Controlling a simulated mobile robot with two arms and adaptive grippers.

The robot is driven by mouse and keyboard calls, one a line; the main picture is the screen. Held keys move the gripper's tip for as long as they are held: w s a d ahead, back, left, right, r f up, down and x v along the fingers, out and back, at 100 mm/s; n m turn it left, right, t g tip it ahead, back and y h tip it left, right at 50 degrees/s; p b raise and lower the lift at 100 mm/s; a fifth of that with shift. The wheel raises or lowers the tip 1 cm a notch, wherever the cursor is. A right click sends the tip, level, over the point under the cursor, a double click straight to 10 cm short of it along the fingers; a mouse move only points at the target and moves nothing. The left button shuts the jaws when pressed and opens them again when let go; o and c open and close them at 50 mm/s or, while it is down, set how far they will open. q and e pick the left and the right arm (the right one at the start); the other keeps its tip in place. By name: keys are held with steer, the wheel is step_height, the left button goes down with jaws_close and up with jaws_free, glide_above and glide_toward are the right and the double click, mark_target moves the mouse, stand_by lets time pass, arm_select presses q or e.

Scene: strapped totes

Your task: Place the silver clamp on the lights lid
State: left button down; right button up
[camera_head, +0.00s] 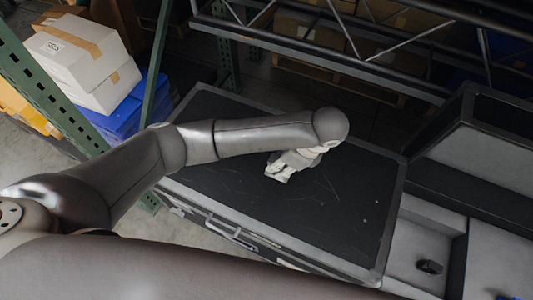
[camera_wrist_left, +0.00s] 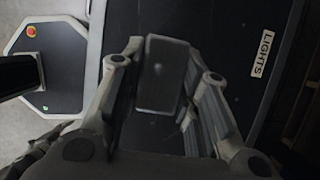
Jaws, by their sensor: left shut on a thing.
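The lights lid (camera_head: 345,205) is the black top of a large case with metal edges. In the left wrist view the lid (camera_wrist_left: 225,30) carries a white "LIGHTS" label (camera_wrist_left: 263,53). My left gripper (camera_head: 279,175) is low over the middle of the lid. In the left wrist view its fingers (camera_wrist_left: 160,85) are shut on a grey, block-like piece, which I take to be the silver clamp (camera_wrist_left: 160,70). The arm and gripper hide the clamp in the head view. I cannot tell whether it touches the lid. My right gripper is out of view.
An open case (camera_head: 420,240) with pale compartments and a small dark item (camera_head: 430,266) stands to the right. White boxes (camera_head: 85,55) on a blue tote (camera_head: 125,120) are at the left. Metal racking (camera_head: 310,45) runs behind. Much of the lid around the gripper is bare.

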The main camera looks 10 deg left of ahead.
arm_select(q)
steer(key=shift+w+a+f+b, duration=0.85)
steer(key=shift+w+a+f, duration=0.55)
steer(key=shift+a+f, duration=0.6)
steer(key=shift+w+a+f+b, duration=0.85)
steer(key=shift+w+a+f, duration=0.65)
steer(key=shift+f, duration=0.8)
steer(key=shift+w+a+f+b, duration=0.85)
steer(key=shift+w+a+f, duration=0.45)
steer(key=shift+a+f, duration=0.75)
steer(key=shift+d+f, duration=0.1)
steer(key=shift+d, duration=0.05)
steer(key=shift+f, duration=0.15)
steer(key=c, duration=1.1)
jaws_free()
steer(key=v, duration=1.2)
steer(key=shift+r+p, duration=0.2)
steer(key=shift+p, duration=0.15)
